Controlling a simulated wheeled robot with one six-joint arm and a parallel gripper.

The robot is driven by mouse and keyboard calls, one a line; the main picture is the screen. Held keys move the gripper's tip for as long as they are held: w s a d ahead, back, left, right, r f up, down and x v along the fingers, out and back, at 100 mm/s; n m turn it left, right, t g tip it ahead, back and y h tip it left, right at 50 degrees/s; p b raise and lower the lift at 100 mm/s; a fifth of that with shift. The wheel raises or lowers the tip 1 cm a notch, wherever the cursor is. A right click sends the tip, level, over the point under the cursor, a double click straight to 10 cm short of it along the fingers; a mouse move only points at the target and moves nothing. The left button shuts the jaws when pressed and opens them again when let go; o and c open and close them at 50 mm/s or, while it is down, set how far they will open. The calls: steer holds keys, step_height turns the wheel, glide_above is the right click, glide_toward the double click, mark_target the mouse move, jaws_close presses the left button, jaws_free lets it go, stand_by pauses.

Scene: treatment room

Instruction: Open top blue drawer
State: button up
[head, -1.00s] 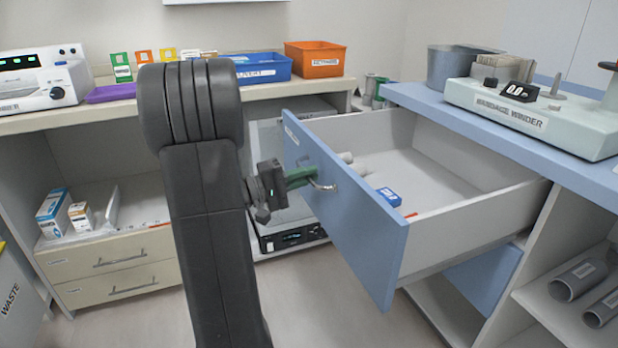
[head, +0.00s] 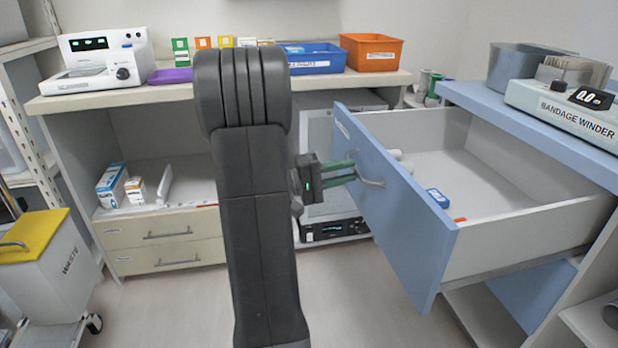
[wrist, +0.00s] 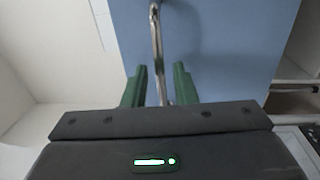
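The top blue drawer (head: 395,215) is pulled far out of the blue-topped cabinet at the right. Inside it lie a small blue box (head: 437,197), white rolls and a small orange item. Its metal handle (head: 374,182) is on the blue front, and also shows in the wrist view (wrist: 156,40). My gripper (head: 353,172) is at the handle with its green fingers apart. In the wrist view my open fingers (wrist: 161,75) stand on either side of the handle bar, with gaps visible. A lower blue drawer front (head: 535,290) shows beneath, partly hidden.
A bandage winder (head: 565,108) stands on the blue counter. The back bench (head: 220,90) carries a white device, a purple tray, and blue and orange bins. A waste bin with a yellow lid (head: 35,235) is at the left. Floor between is clear.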

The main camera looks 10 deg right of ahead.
steer(key=a+f+p, duration=0.1)
steer(key=a, duration=1)
steer(key=shift+s+f+p, duration=0.15)
steer(key=shift+s+p, duration=0.25)
steer(key=d, duration=0.4)
steer(key=d+r+b, duration=0.1)
steer(key=d, duration=0.4)
steer(key=w+d+b, duration=0.1)
steer(key=d, duration=0.3)
steer(key=shift+d+r, duration=0.3)
steer(key=shift+d, duration=0.05)
